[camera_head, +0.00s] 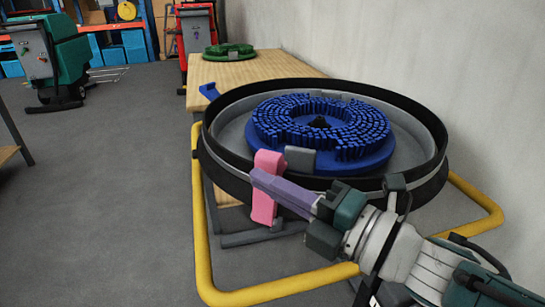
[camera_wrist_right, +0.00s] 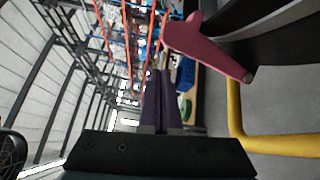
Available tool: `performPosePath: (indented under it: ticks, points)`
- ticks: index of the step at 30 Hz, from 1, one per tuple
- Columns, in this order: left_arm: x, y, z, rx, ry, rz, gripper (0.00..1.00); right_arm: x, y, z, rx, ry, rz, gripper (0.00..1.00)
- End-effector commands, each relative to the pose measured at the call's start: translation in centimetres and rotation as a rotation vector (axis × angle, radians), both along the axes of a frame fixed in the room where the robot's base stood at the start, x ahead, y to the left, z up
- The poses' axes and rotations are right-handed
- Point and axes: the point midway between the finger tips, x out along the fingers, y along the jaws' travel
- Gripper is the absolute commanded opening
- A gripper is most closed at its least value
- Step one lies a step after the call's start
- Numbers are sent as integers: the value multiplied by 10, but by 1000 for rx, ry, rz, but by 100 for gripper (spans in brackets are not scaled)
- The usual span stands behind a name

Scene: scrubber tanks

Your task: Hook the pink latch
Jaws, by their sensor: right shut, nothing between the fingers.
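The pink latch (camera_head: 264,208) is on the near outer side of the round black-rimmed tank (camera_head: 228,173), upright, its top at about rim height. My right gripper (camera_head: 256,177) reaches in from the lower right, its purple fingers shut and empty. In the head view the fingers cross in front of the latch's middle; I cannot tell whether they touch it. In the right wrist view the latch (camera_wrist_right: 207,48) is right of the shut fingertips (camera_wrist_right: 160,74), with a visible gap. My left gripper is not in view.
A blue bristle brush (camera_head: 320,128) and a grey block (camera_head: 300,159) are inside the tank. A yellow rail (camera_head: 202,240) runs around the tank. Behind is a wooden table (camera_head: 215,75) with a green brush (camera_head: 229,51).

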Motion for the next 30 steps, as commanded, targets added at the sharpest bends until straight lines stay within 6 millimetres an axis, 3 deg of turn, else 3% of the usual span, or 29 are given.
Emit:
performPosePath:
  ticks: [5, 12, 30]
  points:
    - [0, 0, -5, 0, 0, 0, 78, 11, -5, 1, 38, 100, 1, 0]
    - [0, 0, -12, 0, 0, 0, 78, 20, -8, 2, 41, 104, 0, 0]
    - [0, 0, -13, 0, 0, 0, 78, 23, -9, 4, 40, 103, 0, 0]
